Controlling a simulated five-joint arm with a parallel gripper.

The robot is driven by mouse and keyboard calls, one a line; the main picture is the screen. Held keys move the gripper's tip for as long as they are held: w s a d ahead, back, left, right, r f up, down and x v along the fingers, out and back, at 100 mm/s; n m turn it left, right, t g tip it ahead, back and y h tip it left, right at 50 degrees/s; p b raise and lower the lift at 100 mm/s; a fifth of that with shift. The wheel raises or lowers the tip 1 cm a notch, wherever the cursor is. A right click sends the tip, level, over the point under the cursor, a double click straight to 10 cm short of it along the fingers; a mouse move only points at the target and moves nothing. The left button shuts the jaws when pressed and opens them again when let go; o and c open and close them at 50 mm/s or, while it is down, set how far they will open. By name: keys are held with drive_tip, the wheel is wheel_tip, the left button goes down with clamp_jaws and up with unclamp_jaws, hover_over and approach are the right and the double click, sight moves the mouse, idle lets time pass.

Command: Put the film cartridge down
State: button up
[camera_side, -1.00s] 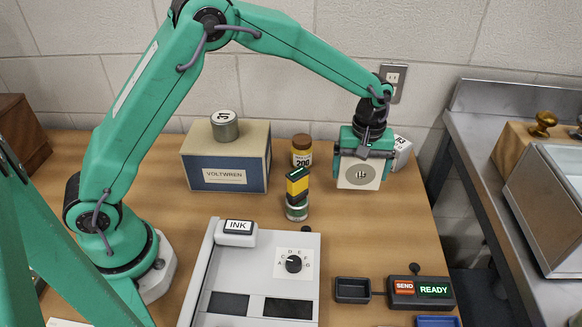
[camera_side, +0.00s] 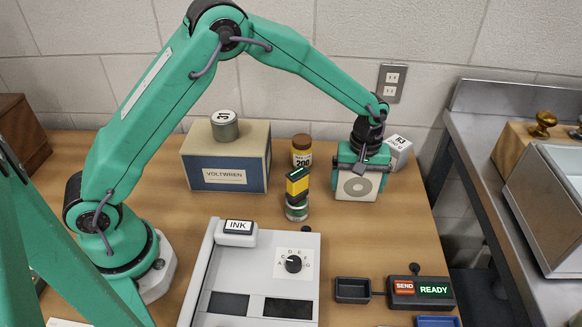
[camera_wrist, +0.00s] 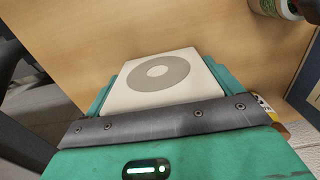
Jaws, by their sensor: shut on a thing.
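The film cartridge (camera_side: 346,195) is a pale square box with a grey ring on its face. It is at the back right of the wooden table, and it also fills the middle of the wrist view (camera_wrist: 125,97). My gripper (camera_side: 360,170) points down with its green jaws shut on the cartridge from both sides. The cartridge stands upright, low over the table; its lower edge looks at or very near the surface, and I cannot tell whether it touches.
A white box marked R3 (camera_side: 397,150) stands just behind my gripper. A brown-capped bottle (camera_side: 302,152) and a green can with a yellow-black block on it (camera_side: 297,205) stand left. The blue VOLTWREN box (camera_side: 222,175) is farther left. The table (camera_side: 385,245) is clear in front of the cartridge.

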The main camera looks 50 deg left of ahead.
drive_tip(key=o, duration=0.8)
drive_tip(key=shift+f, duration=0.1)
wheel_tip(320, 180, up, 12)
drive_tip(key=shift+f, duration=0.15)
drive_tip(key=shift+r, duration=0.3)
